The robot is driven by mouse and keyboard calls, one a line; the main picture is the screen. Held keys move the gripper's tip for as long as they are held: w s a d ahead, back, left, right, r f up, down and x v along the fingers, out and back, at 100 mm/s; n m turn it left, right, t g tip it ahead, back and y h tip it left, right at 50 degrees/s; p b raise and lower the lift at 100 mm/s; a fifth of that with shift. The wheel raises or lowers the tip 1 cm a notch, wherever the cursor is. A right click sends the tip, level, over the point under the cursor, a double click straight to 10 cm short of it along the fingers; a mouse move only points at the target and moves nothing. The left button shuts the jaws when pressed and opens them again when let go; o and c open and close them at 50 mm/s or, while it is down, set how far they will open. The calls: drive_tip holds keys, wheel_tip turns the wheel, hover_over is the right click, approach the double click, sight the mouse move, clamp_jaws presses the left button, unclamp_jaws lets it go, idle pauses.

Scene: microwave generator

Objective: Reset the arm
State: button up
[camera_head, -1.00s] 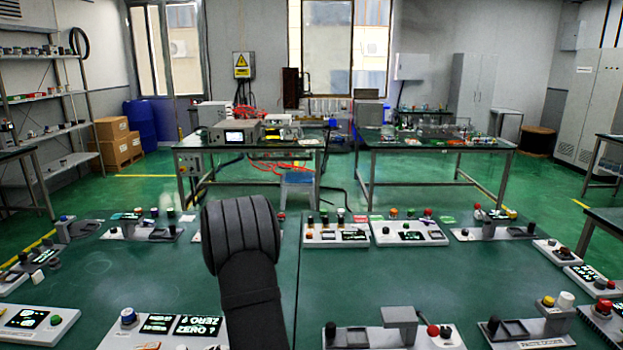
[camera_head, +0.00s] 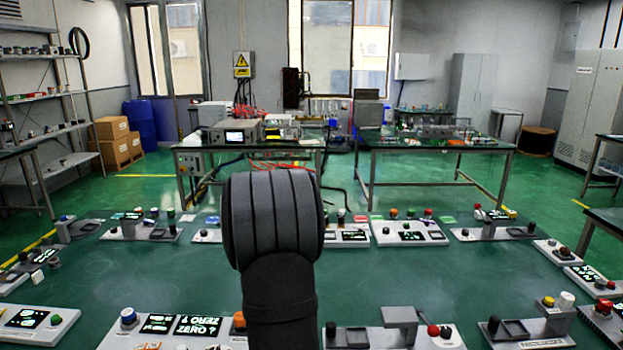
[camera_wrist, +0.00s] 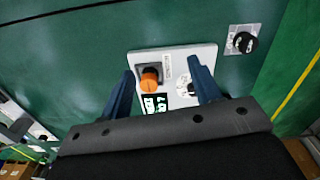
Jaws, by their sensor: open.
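My gripper shows in the wrist view (camera_wrist: 165,90) with its two dark blue fingers spread apart and nothing between them. Beyond the fingertips lies a light grey panel (camera_wrist: 180,55) with an orange knob (camera_wrist: 149,78), a small dark display with green marks (camera_wrist: 154,105) and a round white dial. The fingers appear above the panel; I cannot tell the exact height. In the head view my dark ribbed arm link stands in the middle of the picture and hides part of the table. The gripper itself does not show there.
Several control panels with buttons and displays ring the green table (camera_head: 430,280), such as a panel with red and green buttons (camera_head: 408,233) and a front one with a grey block (camera_head: 400,318). A small plate with a black knob (camera_wrist: 243,40) sits beside the panel. The table's right middle is clear.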

drive_tip(key=s+a+f, duration=0.3)
drive_tip(key=s+a, duration=0.5)
drive_tip(key=a, duration=0.5)
drive_tip(key=s+a+f, duration=0.4)
drive_tip(key=s+a, duration=0.4)
drive_tip(key=a, duration=0.6)
drive_tip(key=shift+s+f+m, duration=0.15)
drive_tip(key=shift+s+m, duration=0.15)
drive_tip(key=shift+s, duration=0.1)
drive_tip(key=shift+o, duration=0.2)
drive_tip(key=o, duration=0.7)
drive_tip(key=shift+o, duration=1)
drive_tip(key=w+d+r+m, duration=0.1)
drive_tip(key=w+d+r, duration=0.2)
drive_tip(key=w+r, duration=0.9)
wheel_tip(320, 180, down, 8)
drive_tip(key=s, duration=0.1)
drive_tip(key=shift+s+f, duration=0.15)
drive_tip(key=shift+f, duration=0.1)
